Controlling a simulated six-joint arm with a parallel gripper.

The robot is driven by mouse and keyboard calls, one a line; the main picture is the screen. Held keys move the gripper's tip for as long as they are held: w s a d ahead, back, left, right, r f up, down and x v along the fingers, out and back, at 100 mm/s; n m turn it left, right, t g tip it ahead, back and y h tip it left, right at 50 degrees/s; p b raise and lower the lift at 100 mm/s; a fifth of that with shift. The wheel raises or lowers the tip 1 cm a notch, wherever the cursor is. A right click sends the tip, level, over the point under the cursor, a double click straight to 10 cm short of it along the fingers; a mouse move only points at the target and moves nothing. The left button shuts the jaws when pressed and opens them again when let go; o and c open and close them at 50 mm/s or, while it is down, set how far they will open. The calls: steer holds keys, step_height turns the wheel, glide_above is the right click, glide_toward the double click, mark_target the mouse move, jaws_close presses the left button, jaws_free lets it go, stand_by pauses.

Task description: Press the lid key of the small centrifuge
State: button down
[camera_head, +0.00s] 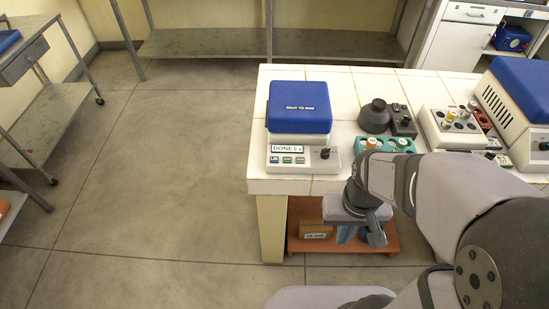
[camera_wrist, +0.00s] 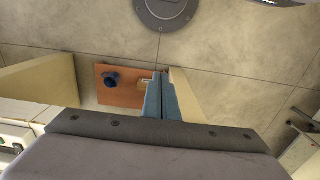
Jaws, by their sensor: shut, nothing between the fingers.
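The small centrifuge (camera_head: 300,107) stands at the near left corner of the tiled bench in the head view, its blue lid down. Its display (camera_head: 287,148) reads "DONE 0 s". Below it is a row of small keys; the leftmost key (camera_head: 274,160) seems to read "LID", but the print is tiny. A dark knob (camera_head: 325,153) sits right of the keys. My gripper (camera_head: 346,235) is in front of the bench's front edge, below the top, to the right of the centrifuge. Its light blue fingers (camera_wrist: 163,97) are together, empty, in the wrist view.
A larger blue-lidded machine (camera_head: 520,95) is at far right. An orange shelf (camera_head: 300,243) lies under the bench. Floor left is clear.

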steer(key=s+r+n+g+p, duration=0.25)
steer(key=r+p, duration=0.25)
steer(key=p, duration=0.6)
steer(key=w+f+n+t+h+p, duration=0.2)
steer(key=w+n+p, duration=0.1)
steer(key=w, duration=0.5)
step_height(320, 180, up, 7)
steer(key=n+t+y, duration=0.7)
steer(key=n+y, duration=0.1)
steer(key=n, duration=0.4)
glide_above(277, 162)
steer(key=shift+f, duration=0.25)
steer(key=shift+f, duration=0.1)
step_height(277, 162, down, 9)
steer(key=b, duration=0.8)
steer(key=shift+r, duration=0.2)
